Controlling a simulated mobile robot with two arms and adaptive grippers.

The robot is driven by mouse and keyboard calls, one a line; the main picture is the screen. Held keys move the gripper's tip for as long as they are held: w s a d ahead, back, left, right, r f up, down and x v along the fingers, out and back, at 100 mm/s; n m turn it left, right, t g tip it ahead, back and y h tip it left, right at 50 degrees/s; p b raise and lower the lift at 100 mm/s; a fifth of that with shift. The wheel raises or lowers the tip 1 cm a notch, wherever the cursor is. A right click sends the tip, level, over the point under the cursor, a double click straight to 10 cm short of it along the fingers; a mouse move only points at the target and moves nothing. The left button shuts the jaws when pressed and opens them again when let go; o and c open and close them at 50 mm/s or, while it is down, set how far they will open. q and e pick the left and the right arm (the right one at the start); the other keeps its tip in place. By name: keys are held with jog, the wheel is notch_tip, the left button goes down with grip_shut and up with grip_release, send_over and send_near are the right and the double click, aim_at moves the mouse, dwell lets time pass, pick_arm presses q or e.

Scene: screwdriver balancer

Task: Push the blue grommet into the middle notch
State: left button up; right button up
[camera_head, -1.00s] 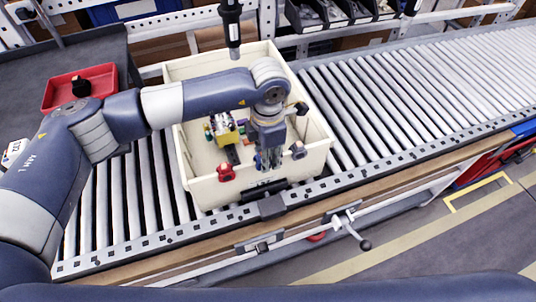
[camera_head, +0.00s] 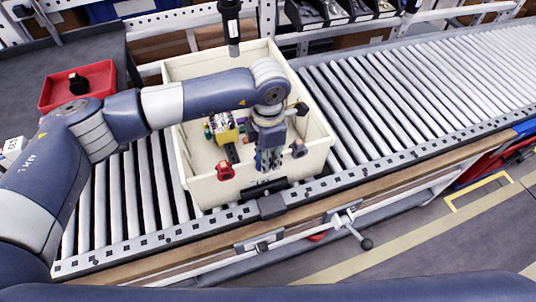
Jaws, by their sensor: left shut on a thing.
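My left gripper (camera_head: 268,160) points down at the front wall of the cream tote (camera_head: 210,192), between a red fitting and a dark grey fitting on the front rim. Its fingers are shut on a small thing. A bluish patch shows at the fingertips, which fits the blue grommet, but its outline is mostly hidden. The middle notch is hidden behind the fingers, so I cannot tell whether the grommet is seated in it. My right gripper is not in view.
The red fitting (camera_head: 225,170) sits left of my gripper and the dark grey fitting (camera_head: 298,149) right of it. A yellow block (camera_head: 224,127) and small coloured parts lie inside the tote. The roller conveyor (camera_head: 420,90) is clear to the right. A tool (camera_head: 231,28) hangs over the tote's back.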

pick_arm(q)
jog(key=shift+w+r+b, duration=0.15)
jog(key=shift+r+b, duration=0.05)
jog(key=shift+b, duration=0.25)
dwell(0.3)
jog(key=o, duration=0.8)
jog(key=shift+c, duration=0.2)
jog(key=shift+o, duration=1.2)
jog(key=shift+f, duration=0.1)
notch_tip(320, 180, up, 12)
jog(key=shift+s, duration=0.2)
